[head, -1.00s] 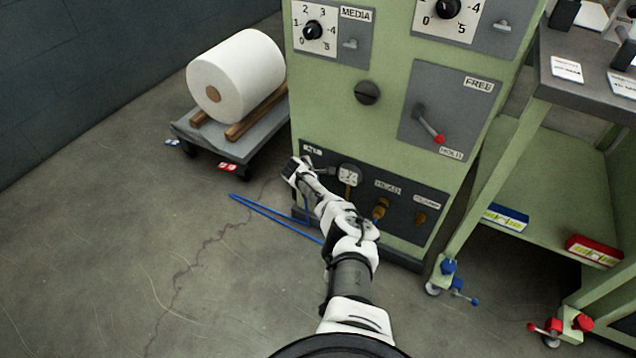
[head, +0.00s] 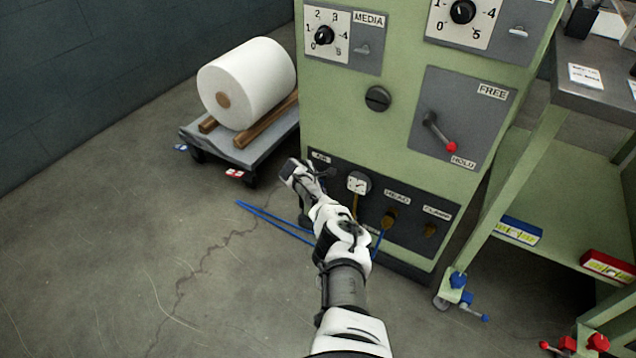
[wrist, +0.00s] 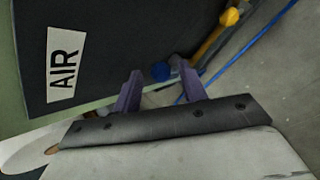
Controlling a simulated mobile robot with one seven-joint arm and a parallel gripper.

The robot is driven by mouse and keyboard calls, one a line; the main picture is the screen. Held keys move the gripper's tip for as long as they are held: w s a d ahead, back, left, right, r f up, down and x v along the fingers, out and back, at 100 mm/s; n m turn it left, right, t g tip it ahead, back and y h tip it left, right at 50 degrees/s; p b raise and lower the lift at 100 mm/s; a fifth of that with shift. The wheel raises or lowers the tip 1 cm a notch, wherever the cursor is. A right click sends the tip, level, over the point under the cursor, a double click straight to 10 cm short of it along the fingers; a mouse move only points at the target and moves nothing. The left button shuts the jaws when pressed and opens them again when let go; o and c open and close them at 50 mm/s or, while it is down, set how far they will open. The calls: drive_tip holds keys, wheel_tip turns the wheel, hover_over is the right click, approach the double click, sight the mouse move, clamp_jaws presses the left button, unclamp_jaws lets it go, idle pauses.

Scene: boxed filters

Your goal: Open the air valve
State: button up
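The dark lower panel of the green machine carries the AIR label (head: 321,158), which also shows large at the left of the wrist view (wrist: 65,65). A small dark valve part (head: 330,172) shows beside the label, left of the gauge (head: 358,183); my gripper and forearm partly cover this area. My gripper (head: 292,170) is at the left end of the panel, just beside the AIR label. In the wrist view its two purple fingers (wrist: 160,90) stand apart. A round blue piece (wrist: 161,71) shows between and beyond them; contact cannot be told.
Blue hose (head: 265,220) lies on the floor left of the panel. A cart (head: 240,153) with a white roll (head: 246,82) stands at left. The FREE/HOLD lever (head: 439,131) is above right. A green bench (head: 520,165) stands at right.

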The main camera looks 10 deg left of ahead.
drive_tip(key=shift+s+r, duration=0.1)
drive_tip(key=p+v, duration=0.5)
drive_tip(key=v, duration=0.8)
drive_tip(key=shift+s+r+p, duration=0.2)
drive_tip(key=shift+r+p, duration=0.05)
drive_tip(key=shift+p, duration=0.1)
drive_tip(key=shift+a, duration=0.1)
